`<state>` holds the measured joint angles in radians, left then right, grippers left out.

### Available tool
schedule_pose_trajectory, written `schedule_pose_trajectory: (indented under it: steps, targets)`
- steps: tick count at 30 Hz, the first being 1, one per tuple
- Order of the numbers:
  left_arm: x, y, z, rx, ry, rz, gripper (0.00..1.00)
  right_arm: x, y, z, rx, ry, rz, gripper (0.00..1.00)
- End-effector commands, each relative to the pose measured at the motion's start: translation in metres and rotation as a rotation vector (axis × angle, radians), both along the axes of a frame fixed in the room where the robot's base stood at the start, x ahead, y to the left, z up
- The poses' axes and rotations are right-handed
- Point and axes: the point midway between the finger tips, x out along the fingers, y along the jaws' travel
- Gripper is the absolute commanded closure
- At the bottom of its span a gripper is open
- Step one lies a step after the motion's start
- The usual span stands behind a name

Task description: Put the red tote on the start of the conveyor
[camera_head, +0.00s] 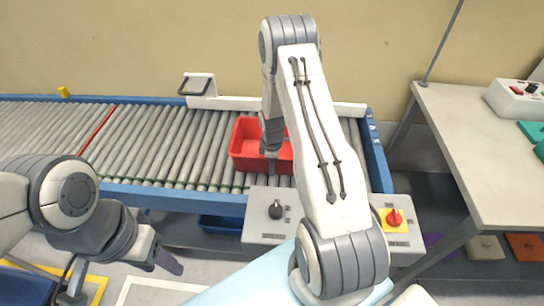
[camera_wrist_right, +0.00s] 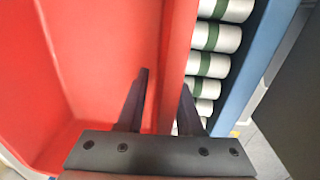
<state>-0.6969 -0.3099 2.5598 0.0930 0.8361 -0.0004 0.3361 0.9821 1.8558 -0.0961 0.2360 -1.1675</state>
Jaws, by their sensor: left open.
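The red tote (camera_head: 246,146) sits on the conveyor rollers (camera_head: 150,140) near the conveyor's right end in the head view. It is empty where I can see inside. My right gripper (camera_head: 271,165) reaches down at the tote, and my arm hides its right part. In the right wrist view my right gripper (camera_wrist_right: 165,85) has one finger inside the tote (camera_wrist_right: 95,60) and one outside. The tote wall (camera_wrist_right: 178,60) lies between the fingers, with a small gap showing beside the inner finger. My left gripper (camera_head: 165,262) is open and empty in front of the conveyor, low in the picture.
A control box (camera_head: 268,212) with a black knob and a red switch (camera_head: 394,217) stands at the conveyor's front edge. A blue bin (camera_head: 221,224) sits below. A bench (camera_head: 470,140) stands at right. The rollers left of the tote are clear.

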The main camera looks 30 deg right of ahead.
Motion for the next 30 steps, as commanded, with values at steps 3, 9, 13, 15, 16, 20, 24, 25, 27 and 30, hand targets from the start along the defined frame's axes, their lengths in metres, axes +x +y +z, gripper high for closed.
schedule_pose_trajectory:
  steps: [3, 9, 13, 15, 16, 20, 24, 25, 27, 30]
  targets:
    - [0.000, 0.000, -0.004, 0.000, 0.000, 0.000, 0.50, 0.000, 0.001, 0.023, -0.002, -0.006, 0.000, 0.65]
    - [0.000, 0.000, -0.009, 0.000, 0.000, 0.000, 0.50, -0.003, 0.003, 0.066, -0.002, -0.006, 0.000, 0.65]
    - [0.000, 0.000, -0.011, 0.000, 0.000, 0.000, 0.50, -0.004, 0.004, 0.089, -0.001, -0.005, 0.000, 0.65]
    - [0.000, 0.000, -0.011, 0.000, 0.000, 0.000, 0.50, -0.005, 0.004, 0.097, -0.001, -0.004, 0.000, 0.65]
    - [0.000, 0.000, -0.011, 0.000, 0.000, 0.000, 0.50, -0.005, 0.004, 0.100, -0.001, -0.004, 0.000, 0.65]
    - [0.000, 0.000, -0.012, 0.000, 0.000, 0.000, 0.50, -0.006, 0.005, 0.108, 0.000, -0.001, -0.001, 0.65]
    - [0.000, 0.000, -0.011, 0.000, 0.000, 0.000, 0.50, -0.006, 0.011, 0.113, 0.001, -0.003, -0.001, 0.65]
    - [0.000, 0.000, -0.011, 0.000, 0.000, 0.000, 0.50, -0.006, 0.017, 0.117, 0.002, -0.004, -0.004, 0.65]
    - [0.000, 0.000, -0.011, 0.000, 0.000, 0.000, 0.50, -0.007, 0.041, 0.132, 0.008, -0.009, -0.011, 0.65]
    - [0.000, 0.000, -0.011, 0.000, 0.000, 0.000, 0.50, -0.019, 0.101, 0.167, 0.027, -0.019, -0.041, 0.65]
